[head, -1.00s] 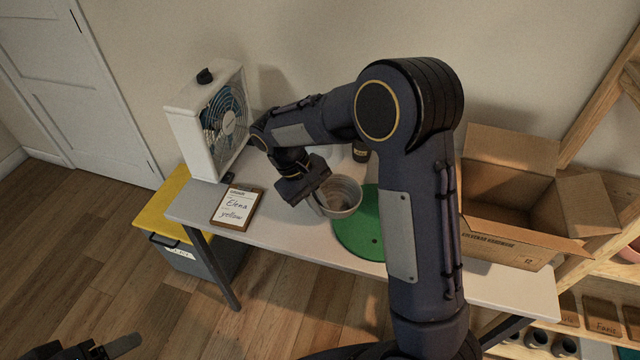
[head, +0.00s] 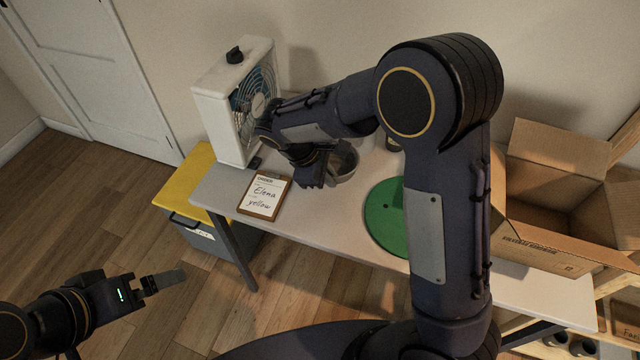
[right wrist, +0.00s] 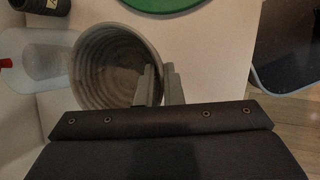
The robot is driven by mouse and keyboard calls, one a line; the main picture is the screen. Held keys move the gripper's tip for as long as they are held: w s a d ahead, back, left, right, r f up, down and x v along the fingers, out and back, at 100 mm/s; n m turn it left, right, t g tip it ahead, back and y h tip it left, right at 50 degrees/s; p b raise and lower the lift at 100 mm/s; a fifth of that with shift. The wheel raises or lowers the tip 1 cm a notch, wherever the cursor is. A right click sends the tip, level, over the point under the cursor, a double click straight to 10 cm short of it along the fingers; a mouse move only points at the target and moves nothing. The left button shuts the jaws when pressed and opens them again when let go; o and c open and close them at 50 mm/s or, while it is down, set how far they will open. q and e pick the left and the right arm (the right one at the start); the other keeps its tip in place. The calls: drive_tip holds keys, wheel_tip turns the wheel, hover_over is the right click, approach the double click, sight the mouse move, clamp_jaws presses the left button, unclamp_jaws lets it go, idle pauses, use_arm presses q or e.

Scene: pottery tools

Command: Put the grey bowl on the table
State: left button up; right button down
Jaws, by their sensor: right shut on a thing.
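The grey bowl (head: 346,161) is at the back of the white table (head: 310,225), left of the green disc and partly hidden by my right gripper. My right gripper (head: 318,178) is shut on the bowl's rim. In the right wrist view the bowl (right wrist: 105,62) stands open side toward the camera, with its wall at the gripper fingers (right wrist: 160,86). I cannot tell whether its base touches the table. My left gripper (head: 165,281) is away from the table at the lower left, over the floor; its jaw gap does not show clearly.
A green disc (head: 384,213) lies right of the bowl. A white fan (head: 235,105) and a clipboard (head: 264,196) are to the left. A dark jar (head: 393,142) stands behind; a clear bottle (right wrist: 35,55) is beside the bowl. An open cardboard box (head: 550,235) occupies the right end.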

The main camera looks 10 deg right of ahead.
drive_tip(key=f, duration=0.1)
drive_tip(key=w+a+f, duration=0.1)
drive_tip(key=f, duration=0.1)
drive_tip(key=shift+w+a, duration=0.3)
drive_tip(key=shift+w, duration=0.1)
drive_tip(key=shift+f, duration=1.5)
drive_tip(key=shift+f, duration=0.2)
drive_tip(key=c, duration=1.6)
unclamp_jaws()
drive_tip(key=shift+o, duration=0.2)
